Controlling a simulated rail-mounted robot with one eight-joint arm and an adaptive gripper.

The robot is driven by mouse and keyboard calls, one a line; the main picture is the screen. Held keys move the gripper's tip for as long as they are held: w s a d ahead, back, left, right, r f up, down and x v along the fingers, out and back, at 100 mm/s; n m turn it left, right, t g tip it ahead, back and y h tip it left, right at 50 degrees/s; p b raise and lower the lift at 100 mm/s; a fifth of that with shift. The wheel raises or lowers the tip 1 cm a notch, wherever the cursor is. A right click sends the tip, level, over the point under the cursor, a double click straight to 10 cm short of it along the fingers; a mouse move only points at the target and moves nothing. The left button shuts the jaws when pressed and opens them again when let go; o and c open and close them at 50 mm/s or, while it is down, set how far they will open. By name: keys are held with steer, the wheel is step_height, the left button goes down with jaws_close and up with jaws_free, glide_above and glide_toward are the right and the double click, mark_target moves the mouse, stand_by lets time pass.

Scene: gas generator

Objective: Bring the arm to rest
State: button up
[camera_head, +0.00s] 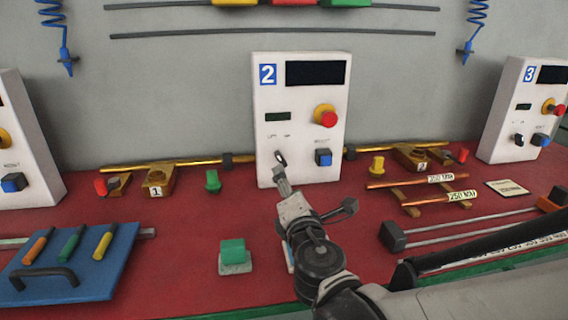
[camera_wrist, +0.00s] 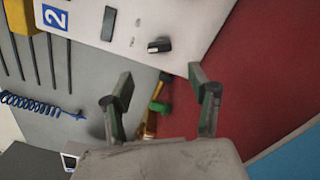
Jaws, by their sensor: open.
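My gripper (camera_head: 312,190) is in front of the white panel numbered 2 (camera_head: 301,100), low and over the red bench. In the wrist view my gripper (camera_wrist: 161,88) has its two grey fingers spread wide with nothing held between them. The panel's dark selector knob (camera_head: 280,158) shows just beyond one finger in the head view. In the wrist view the knob (camera_wrist: 158,45) lies ahead of the gap between the fingertips, apart from both. My arm comes in from the lower right.
The red bench (camera_head: 190,255) carries a green block (camera_head: 233,253), a blue board with coloured handles (camera_head: 70,270), copper rods (camera_head: 418,180) and a grey-railed fixture (camera_head: 392,236). Panel 3 (camera_head: 516,105) stands at the right. Blue coiled cables (camera_head: 60,38) hang at the wall.

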steer(key=s+d+r+m+g+h+p, duration=0.2)
steer(key=s+d+m+h+p, duration=0.1)
steer(key=d+m, duration=0.5)
steer(key=s+d+r+m+g+h+p, duration=0.2)
steer(key=d+m+g+h+p, duration=0.1)
steer(key=d+m, duration=0.5)
steer(key=s+d+m+g+y+p, duration=0.2)
steer(key=s+m+g+p, duration=0.3)
steer(key=s+m, duration=0.5)
steer(key=s+y, duration=0.1)
steer(key=s, duration=0.4)
steer(key=shift+g, duration=0.4)
steer(key=shift+w, duration=0.1)
